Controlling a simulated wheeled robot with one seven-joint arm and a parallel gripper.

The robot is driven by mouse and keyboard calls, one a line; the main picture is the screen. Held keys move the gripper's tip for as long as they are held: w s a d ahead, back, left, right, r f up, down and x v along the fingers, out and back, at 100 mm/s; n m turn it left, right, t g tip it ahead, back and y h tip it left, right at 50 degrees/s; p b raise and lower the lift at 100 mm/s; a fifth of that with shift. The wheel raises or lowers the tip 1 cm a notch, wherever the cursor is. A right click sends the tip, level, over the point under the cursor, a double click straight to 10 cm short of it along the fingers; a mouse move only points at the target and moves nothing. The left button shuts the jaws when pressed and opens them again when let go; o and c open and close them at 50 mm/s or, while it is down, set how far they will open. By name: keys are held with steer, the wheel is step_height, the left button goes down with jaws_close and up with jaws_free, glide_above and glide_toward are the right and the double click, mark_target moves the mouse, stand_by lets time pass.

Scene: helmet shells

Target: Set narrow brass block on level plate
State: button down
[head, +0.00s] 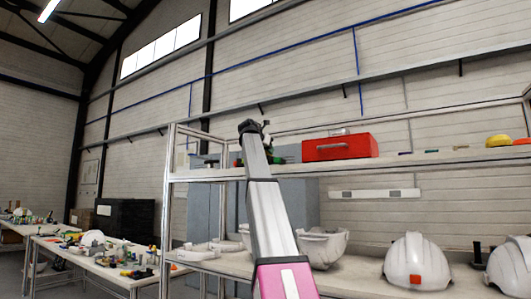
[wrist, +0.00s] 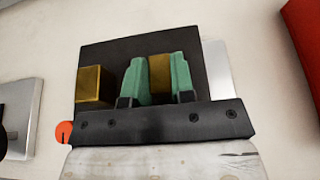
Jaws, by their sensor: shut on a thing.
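In the wrist view my gripper (wrist: 159,66) has its two green fingers closed on the sides of a narrow brass block (wrist: 159,74). The block's lower part is hidden. A wider brass block (wrist: 95,84) stands to the left, apart from the fingers. Behind them is a dark, flat-faced panel (wrist: 110,51), with a pale metal plate (wrist: 218,70) showing at its right edge. I cannot tell which surface is the level plate, or whether the held block touches anything. In the head view my arm reaches up to the upper shelf and mostly hides the gripper.
A red toolbox (head: 340,147) stands on the upper shelf (head: 440,157), right of my arm. Small items and a yellow dome (head: 497,141) are farther right. White helmets (head: 416,262) sit on the lower shelf. A grey metal piece (wrist: 22,104) lies at the wrist view's left.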

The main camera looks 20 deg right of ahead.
steer(key=c, duration=1)
jaws_free()
steer(key=shift+o, duration=0.2)
steer(key=v, duration=1.2)
